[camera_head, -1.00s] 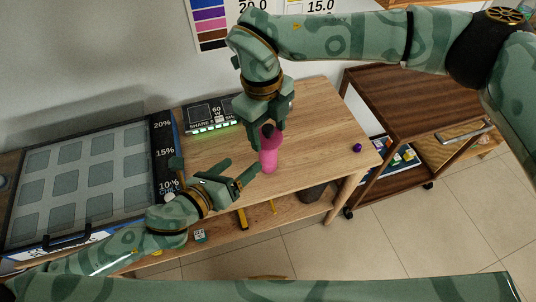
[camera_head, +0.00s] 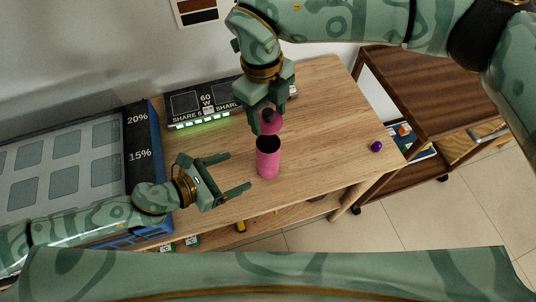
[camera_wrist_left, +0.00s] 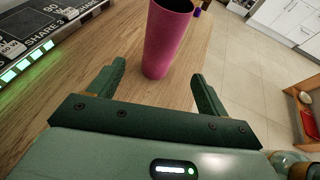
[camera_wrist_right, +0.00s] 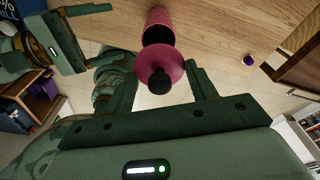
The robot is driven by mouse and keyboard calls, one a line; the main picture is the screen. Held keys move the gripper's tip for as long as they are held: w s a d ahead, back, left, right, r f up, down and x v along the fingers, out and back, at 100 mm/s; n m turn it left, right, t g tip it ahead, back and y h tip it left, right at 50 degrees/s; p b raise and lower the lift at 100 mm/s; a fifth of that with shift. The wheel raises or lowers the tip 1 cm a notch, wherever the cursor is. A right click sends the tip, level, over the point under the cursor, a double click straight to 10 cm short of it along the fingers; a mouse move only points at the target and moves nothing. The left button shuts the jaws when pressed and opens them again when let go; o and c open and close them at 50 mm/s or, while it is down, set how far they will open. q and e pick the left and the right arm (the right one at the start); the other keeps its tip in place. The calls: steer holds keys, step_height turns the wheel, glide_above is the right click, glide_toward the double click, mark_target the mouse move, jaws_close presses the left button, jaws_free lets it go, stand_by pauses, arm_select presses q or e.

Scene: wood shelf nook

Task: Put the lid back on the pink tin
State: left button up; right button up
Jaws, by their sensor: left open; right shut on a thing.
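The pink tin (camera_head: 268,165) stands upright on the wooden table, its dark open mouth showing. My right gripper (camera_head: 267,121) is shut on the pink lid (camera_head: 273,126), which has a dark knob. It holds the lid above and behind the tin's mouth, apart from it in the head view. The right wrist view shows the lid (camera_wrist_right: 162,66) between the fingers, partly overlapping the tin (camera_wrist_right: 158,20). My left gripper (camera_head: 238,172) is open and empty, left of the tin. In the left wrist view the tin (camera_wrist_left: 165,42) stands just beyond the open fingers.
A lit sign box (camera_head: 203,106) stands at the table's back left, beside a large panelled display case (camera_head: 60,165). A small purple object (camera_head: 376,146) lies near the right edge. A dark wood cart (camera_head: 420,90) stands to the right.

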mark_target(260, 162)
steer(key=shift+w+f, duration=0.15)
steer(key=shift+f, duration=0.05)
steer(key=shift+s+r, duration=0.2)
steer(key=shift+s, duration=0.05)
steer(key=shift+w, duration=0.1)
arm_select(q)
steer(key=x, duration=1.2)
steer(key=c, duration=1.5)
steer(key=shift+o, duration=0.2)
arm_select(e)
steer(key=shift+f, duration=2.55)
steer(key=shift+f, duration=0.1)
